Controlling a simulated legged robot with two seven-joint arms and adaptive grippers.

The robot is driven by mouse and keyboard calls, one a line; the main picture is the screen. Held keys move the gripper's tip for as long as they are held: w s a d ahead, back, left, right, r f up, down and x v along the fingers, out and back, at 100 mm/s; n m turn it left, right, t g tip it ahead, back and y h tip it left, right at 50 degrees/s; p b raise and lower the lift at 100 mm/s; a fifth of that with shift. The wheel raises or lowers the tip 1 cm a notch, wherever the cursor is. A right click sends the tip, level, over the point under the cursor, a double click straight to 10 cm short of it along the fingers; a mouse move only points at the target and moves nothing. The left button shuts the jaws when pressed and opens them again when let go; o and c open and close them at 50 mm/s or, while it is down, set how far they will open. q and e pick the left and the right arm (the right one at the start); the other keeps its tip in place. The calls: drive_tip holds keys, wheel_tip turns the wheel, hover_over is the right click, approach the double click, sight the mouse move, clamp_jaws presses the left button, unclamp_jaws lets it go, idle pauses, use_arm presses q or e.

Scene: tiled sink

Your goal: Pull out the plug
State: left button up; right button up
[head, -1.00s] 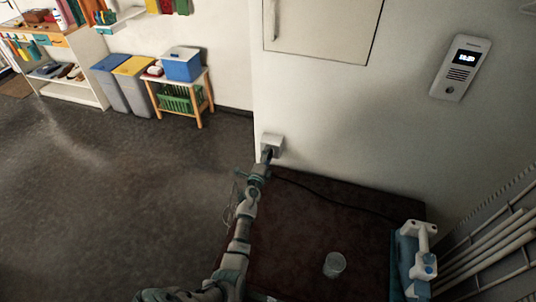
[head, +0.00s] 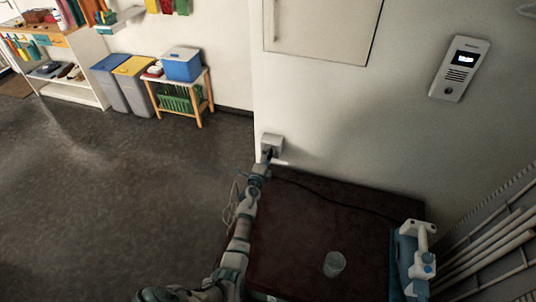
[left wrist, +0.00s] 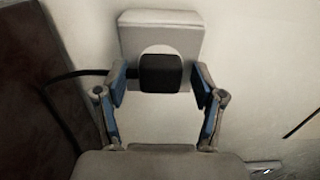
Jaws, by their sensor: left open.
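A black plug (left wrist: 160,73) sits in a pale wall socket box (left wrist: 160,25) in the left wrist view, and its black cable (left wrist: 92,73) runs off to the left. The socket box also shows in the head view (head: 272,142), low on the wall at the table's back left corner. My left gripper (left wrist: 157,85) is open, with one finger on each side of the plug. I see a narrow gap between each finger and the plug. In the head view my left gripper (head: 264,163) reaches up to the socket, and the plug is small and dark there.
A dark brown table (head: 300,230) stands below the socket, with a clear cup (head: 334,264) on it and the dark cable (head: 335,202) along its back. Pale pipes (head: 490,255) run at the far right.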

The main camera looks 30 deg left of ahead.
use_arm(q)
drive_tip(key=shift+c, duration=0.3)
clamp_jaws()
drive_tip(key=shift+p, duration=0.3)
drive_tip(key=shift+p+v, duration=1.6)
drive_tip(key=shift+v, duration=1.4)
